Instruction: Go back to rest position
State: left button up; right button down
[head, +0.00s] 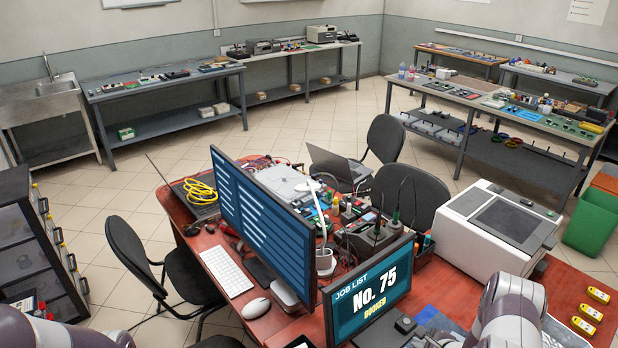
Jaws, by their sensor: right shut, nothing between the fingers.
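My right arm (510,312) comes in at the bottom right, bent over the red table. My right gripper (412,330) is low in the head view, dark and partly cut off by the bottom edge, just below the job-list screen. It is shut and holds nothing that I can see. My left arm (50,330) shows only as a grey rounded link at the bottom left corner. My left gripper is outside the picture.
The red table (565,285) carries a job-list screen (368,300) reading "No. 75 booked", large monitors (262,225), a white boxy machine (495,230) and several yellow pieces (590,312). Chairs (165,270) stand around it. A dark drawer cabinet (35,245) is at left.

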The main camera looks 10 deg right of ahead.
jog(key=s+f+n, duration=0.1)
jog(key=s+f+n+g, duration=0.1)
jog(key=n, duration=0.1)
jog(key=s+f+n+g+h, duration=0.1)
jog(key=s, duration=0.1)
jog(key=shift+s+d+n, duration=0.1)
jog(key=shift+d+n, duration=0.15)
jog(key=shift+n, duration=0.15)
jog(key=s+n+g, duration=0.2)
jog(key=s+n, duration=0.1)
jog(key=s, duration=0.1)
jog(key=shift+d+r+n+g+h, duration=0.1)
jog(key=shift+r+n+g+h, duration=0.2)
jog(key=shift+r+n+g, duration=0.1)
jog(key=s+a+r+n+g+b, duration=0.1)
jog(key=s+a+r+n, duration=0.3)
jog(key=a+r+n, duration=0.4)
jog(key=s+a+r+n+g+b, duration=0.1)
jog(key=s+a+r+n+b, duration=0.2)
jog(key=a+r, duration=1.2)
jog(key=shift+s+r+n+g, duration=0.3)
jog(key=shift+s+n, duration=1)
jog(key=shift+n, duration=1.4)
